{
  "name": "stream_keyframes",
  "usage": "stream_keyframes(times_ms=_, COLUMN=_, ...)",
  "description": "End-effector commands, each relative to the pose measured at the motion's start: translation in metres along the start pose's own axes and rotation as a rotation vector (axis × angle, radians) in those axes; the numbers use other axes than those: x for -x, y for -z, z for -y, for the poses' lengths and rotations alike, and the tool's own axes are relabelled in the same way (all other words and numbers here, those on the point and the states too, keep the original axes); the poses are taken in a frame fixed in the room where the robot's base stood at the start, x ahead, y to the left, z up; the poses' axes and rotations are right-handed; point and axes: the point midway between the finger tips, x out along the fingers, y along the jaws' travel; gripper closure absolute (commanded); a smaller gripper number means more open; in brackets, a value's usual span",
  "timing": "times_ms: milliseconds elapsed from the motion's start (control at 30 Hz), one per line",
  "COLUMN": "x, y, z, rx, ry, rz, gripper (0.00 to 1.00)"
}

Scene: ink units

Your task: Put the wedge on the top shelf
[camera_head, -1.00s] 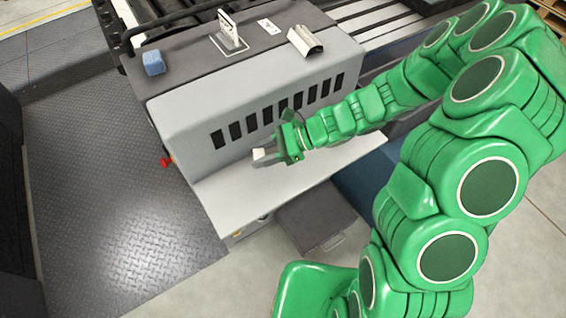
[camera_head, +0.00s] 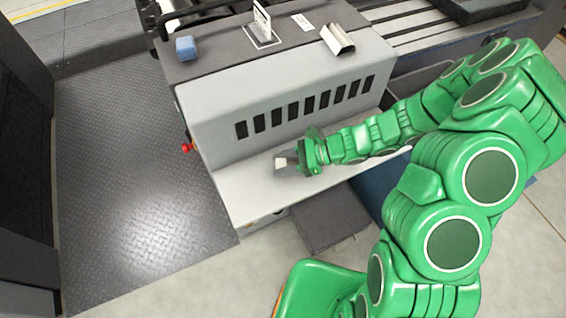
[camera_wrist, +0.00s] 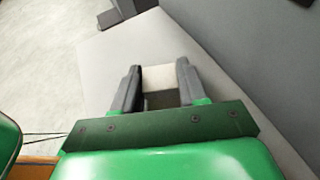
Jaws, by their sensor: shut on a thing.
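My gripper (camera_head: 283,167) is shut on a small off-white block, the wedge (camera_head: 280,162), in front of the slotted grey face of the machine. In the wrist view the wedge (camera_wrist: 158,77) sits between the two dark fingers of my gripper (camera_wrist: 158,85); its full shape is hidden. They are over the light lower ledge (camera_head: 245,200); I cannot tell whether the wedge touches it. The top shelf (camera_head: 220,60) is the dark flat top of the machine, above and behind my gripper.
On the top shelf are a blue block (camera_head: 186,48) at the left, an upright white card holder (camera_head: 263,24), a flat white label (camera_head: 302,22) and a curved metal piece (camera_head: 338,40). Bare room lies between them. A red knob (camera_head: 187,147) sticks out at the left side.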

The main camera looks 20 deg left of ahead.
Motion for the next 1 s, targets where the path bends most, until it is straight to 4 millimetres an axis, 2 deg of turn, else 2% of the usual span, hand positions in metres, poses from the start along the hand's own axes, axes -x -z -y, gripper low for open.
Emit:
stream_keyframes(times_ms=400, x=-0.0016, y=0.0038, z=-0.0001, rx=-0.001, ry=0.0, rz=0.0, gripper=0.89)
stream_keyframes(times_ms=433, x=-0.0017, y=0.0041, z=0.0, rx=-0.001, ry=0.0, rz=0.0, gripper=0.56)
stream_keyframes(times_ms=600, x=-0.0015, y=0.0038, z=0.0, rx=-0.001, ry=0.0, rz=0.0, gripper=0.32)
stream_keyframes(times_ms=1000, x=0.001, y=0.0012, z=0.0001, rx=0.0, ry=0.001, rz=0.0, gripper=0.32)
